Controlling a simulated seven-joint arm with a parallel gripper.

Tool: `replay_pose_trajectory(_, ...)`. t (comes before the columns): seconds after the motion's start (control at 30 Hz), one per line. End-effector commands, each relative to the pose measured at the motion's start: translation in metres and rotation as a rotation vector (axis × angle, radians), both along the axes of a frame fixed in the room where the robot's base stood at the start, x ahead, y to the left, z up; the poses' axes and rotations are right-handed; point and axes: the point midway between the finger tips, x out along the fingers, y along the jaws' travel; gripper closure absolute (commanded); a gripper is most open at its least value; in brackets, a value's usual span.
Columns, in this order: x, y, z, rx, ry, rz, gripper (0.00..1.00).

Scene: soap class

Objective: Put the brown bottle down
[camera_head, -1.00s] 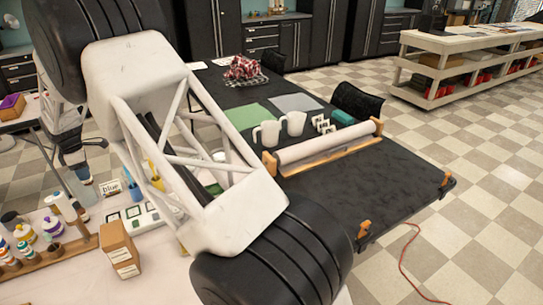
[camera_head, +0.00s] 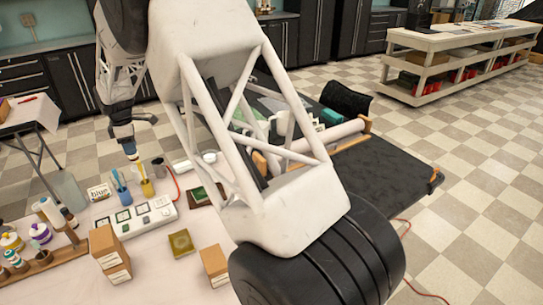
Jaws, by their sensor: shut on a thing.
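My gripper (camera_head: 129,143) hangs at the upper left, pointing down, above the far edge of the pale worktable (camera_head: 165,280). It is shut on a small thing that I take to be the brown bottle. The bottle's shape and colour are too small to make out, and the fingers hide much of it. It looks to be in the air, just behind a yellow tool (camera_head: 147,187) and blue-handled tools (camera_head: 119,180) in cups. I cannot tell the exact gap between them.
Brown boxes (camera_head: 109,254) (camera_head: 215,267), a green-gold tile (camera_head: 181,243) and a white tray of squares (camera_head: 135,217) stand on the worktable. Paint bottles (camera_head: 40,234) stand in a wooden rack at left. Bare table shows at the front.

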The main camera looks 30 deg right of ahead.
Motion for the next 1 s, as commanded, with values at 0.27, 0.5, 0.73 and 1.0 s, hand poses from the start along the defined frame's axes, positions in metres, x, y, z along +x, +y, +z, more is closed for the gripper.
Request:
replay_pose_trajectory(0.27,-0.027,-0.086,0.004,0.000,-0.001,-0.095,0.88)
replay_pose_trajectory(0.5,-0.057,-0.153,0.004,0.000,0.001,-0.174,0.88)
replay_pose_trajectory(0.73,-0.091,-0.212,0.005,0.000,-0.001,-0.249,0.88)
replay_pose_trajectory(1.0,-0.136,-0.275,0.003,0.000,0.000,-0.338,0.88)
